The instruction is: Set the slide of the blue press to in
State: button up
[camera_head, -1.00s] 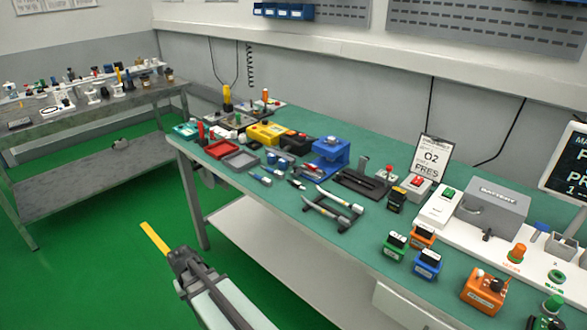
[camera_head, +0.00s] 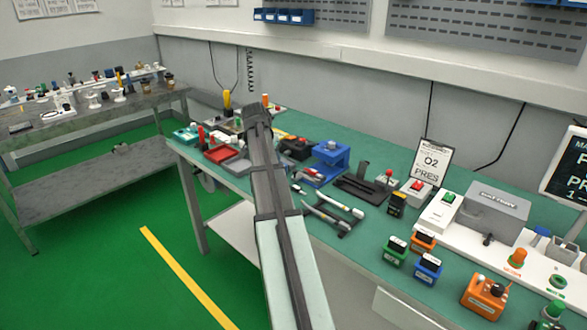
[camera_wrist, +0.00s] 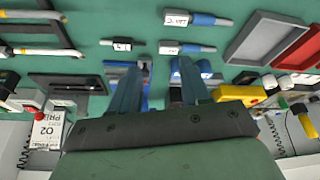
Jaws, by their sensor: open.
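The blue press (camera_head: 331,155) stands on the green bench in the head view, just right of my arm. It has a block-shaped blue body with a greyish part on top; its slide is too small to make out. In the head view my arm reaches over the bench to the press's left, and its fingertips cannot be made out. In the wrist view my gripper (camera_wrist: 158,68) has two fingers spread apart with nothing clearly held. Blue parts show around and behind the fingers there, partly hidden, so I cannot tell which belong to the press.
A dark stand (camera_head: 361,184) is right of the press. An O2 sign (camera_head: 432,161) stands farther right. Orange, green and blue blocks sit at the front right.

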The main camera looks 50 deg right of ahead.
jog(key=s+d+r+m, duration=0.2)
jog(key=d+r, duration=0.3)
send_near(295, 171)
jog(key=shift+h, duration=0.4)
jog(key=x, duration=0.7)
jog(key=shift+w+a+f, duration=0.15)
jog(key=shift+f, duration=0.35)
jog(key=shift+c, duration=0.4)
grip_shut()
